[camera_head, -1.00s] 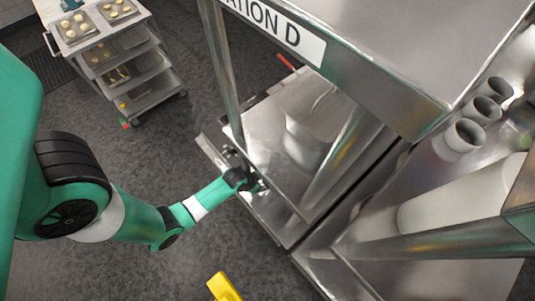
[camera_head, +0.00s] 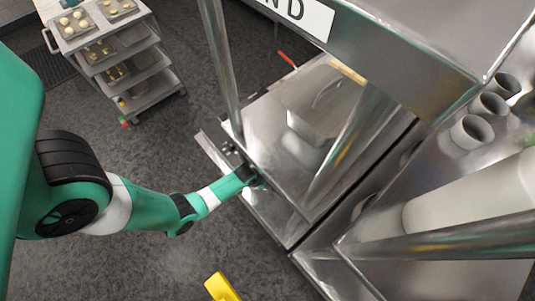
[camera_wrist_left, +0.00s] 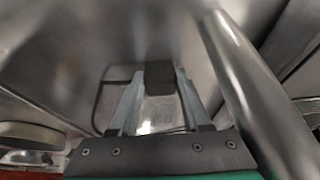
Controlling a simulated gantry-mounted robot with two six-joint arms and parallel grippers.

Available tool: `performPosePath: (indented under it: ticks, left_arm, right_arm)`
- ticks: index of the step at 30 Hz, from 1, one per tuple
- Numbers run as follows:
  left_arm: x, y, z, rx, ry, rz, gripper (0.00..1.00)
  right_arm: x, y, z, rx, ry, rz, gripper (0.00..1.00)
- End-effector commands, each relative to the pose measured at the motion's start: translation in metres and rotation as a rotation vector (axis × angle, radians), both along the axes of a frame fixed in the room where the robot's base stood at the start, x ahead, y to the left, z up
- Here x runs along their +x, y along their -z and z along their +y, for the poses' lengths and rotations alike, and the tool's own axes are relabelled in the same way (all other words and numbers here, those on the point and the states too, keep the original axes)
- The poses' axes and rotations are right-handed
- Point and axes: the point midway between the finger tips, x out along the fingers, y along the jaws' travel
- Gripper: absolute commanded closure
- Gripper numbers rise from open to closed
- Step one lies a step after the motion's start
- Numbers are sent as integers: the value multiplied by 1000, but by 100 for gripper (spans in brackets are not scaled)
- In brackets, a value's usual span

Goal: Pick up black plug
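The black plug (camera_wrist_left: 159,78) is a small dark block in the left wrist view, between the tips of my left gripper (camera_wrist_left: 159,85). The two pale fingers stand apart, one on each side of it. Their tips look very near its sides, but I cannot tell whether they press on it. In the head view my left gripper (camera_head: 257,180) is at the left edge of the steel station, beside its lower shelf. The plug cannot be made out there. My right gripper is not in view.
A steel post (camera_head: 220,65) rises close to my left gripper, and a steel shelf (camera_head: 270,125) lies beside it. A dark cable-like loop (camera_wrist_left: 98,105) runs behind the fingers. A tray cart (camera_head: 125,70) stands at the upper left. A yellow object (camera_head: 222,287) is at the bottom.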

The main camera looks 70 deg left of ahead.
Motion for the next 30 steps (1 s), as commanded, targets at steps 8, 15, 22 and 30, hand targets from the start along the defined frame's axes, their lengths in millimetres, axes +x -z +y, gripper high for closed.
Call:
performPosePath:
  ticks: [8, 15, 22, 30]
  left_arm:
    - [0, 0, 0, 0, 0, 0, 100]
    - [0, -2, 0, 0, 0, 0, 100]
    - [0, -21, 0, 1, 0, -3, 100]
    - [-33, -34, -15, -2, -1, 3, 100]
  right_arm:
    - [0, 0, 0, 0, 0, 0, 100]
    - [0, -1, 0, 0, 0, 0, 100]
    - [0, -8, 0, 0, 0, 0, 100]
    - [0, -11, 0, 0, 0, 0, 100]
